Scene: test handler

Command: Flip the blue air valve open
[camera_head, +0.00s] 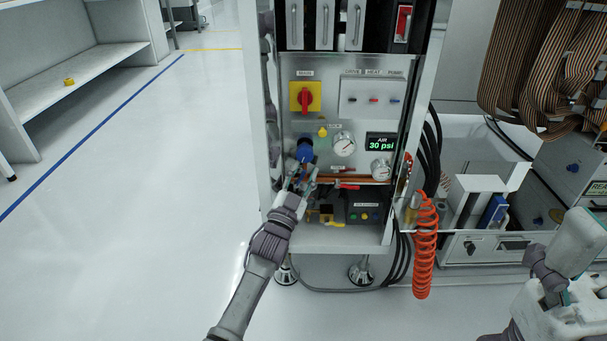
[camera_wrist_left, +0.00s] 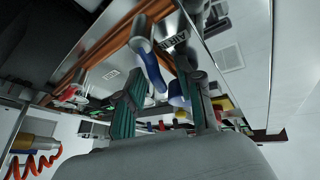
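The blue air valve handle (camera_wrist_left: 151,66) shows in the left wrist view as a slim blue lever beside a copper pipe, reaching into the space between the fingers. In the head view the left gripper covers most of this spot, so its handle is hard to make out there. My left gripper (camera_head: 303,178) is at the lower left of the panel, just under a round blue part (camera_head: 305,150). In the left wrist view its two teal-padded fingers (camera_wrist_left: 163,88) stand apart. I cannot tell whether either finger touches the lever. My right gripper is out of view; only my right arm shows.
A copper pipe (camera_head: 368,180) with a red lever (camera_head: 347,187) runs right of my left gripper. Gauges (camera_head: 344,143) and a display reading 30 psi (camera_head: 381,142) sit above. A red coiled hose (camera_head: 425,245) hangs to the right. The floor at left is clear.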

